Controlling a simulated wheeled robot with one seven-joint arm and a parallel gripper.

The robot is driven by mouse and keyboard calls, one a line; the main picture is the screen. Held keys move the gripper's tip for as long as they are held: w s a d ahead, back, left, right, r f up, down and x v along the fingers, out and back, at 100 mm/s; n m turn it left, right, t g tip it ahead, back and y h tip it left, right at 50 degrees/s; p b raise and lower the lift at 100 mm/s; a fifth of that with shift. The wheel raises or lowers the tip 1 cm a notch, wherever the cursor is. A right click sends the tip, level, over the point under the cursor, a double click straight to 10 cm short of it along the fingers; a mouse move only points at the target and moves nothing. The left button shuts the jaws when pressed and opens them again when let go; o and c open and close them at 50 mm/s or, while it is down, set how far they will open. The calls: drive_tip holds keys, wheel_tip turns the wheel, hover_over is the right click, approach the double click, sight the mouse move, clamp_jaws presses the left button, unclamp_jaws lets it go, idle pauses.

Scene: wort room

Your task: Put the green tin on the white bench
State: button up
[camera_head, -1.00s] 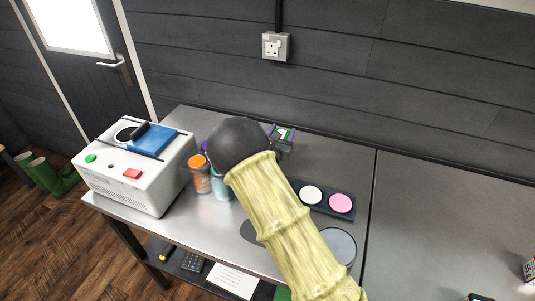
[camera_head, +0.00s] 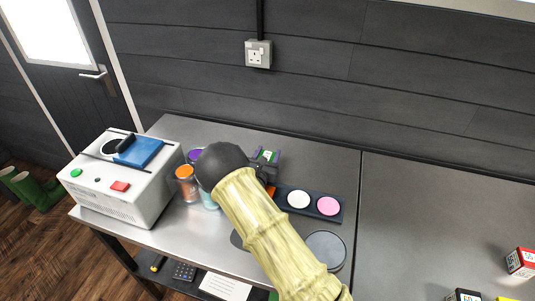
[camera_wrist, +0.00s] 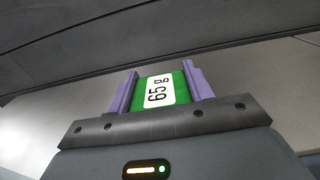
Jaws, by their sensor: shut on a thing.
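The green tin, with a white label reading "65 g", is held between the purple fingers of my gripper (camera_wrist: 160,88) in the wrist view. Its green side (camera_wrist: 182,88) faces the wrist camera. In the head view my gripper (camera_head: 266,157) and the tin show small beyond my arm, over the back part of a grey metal bench (camera_head: 215,238). I cannot tell the tin's height above the bench. No plainly white bench shows; the bench tops in view look grey.
A white machine (camera_head: 115,185) stands at the left. An orange-topped jar (camera_head: 186,190) and others stand beside my arm. A dark tray (camera_head: 313,209) holds a white and a pink disc. A red box (camera_head: 521,262) and others stand at the far right. The right bench (camera_head: 420,220) is mostly clear.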

drive_tip(key=shift+f, duration=0.15)
drive_tip(key=o, duration=1)
drive_tip(key=shift+o, duration=0.2)
drive_tip(key=shift+r, duration=0.2)
drive_tip(key=shift+s+a+f, duration=0.1)
drive_tip(key=shift+s, duration=0.2)
drive_tip(key=b+v, duration=0.2)
drive_tip(key=v, duration=0.9)
drive_tip(key=shift+s, duration=0.25)
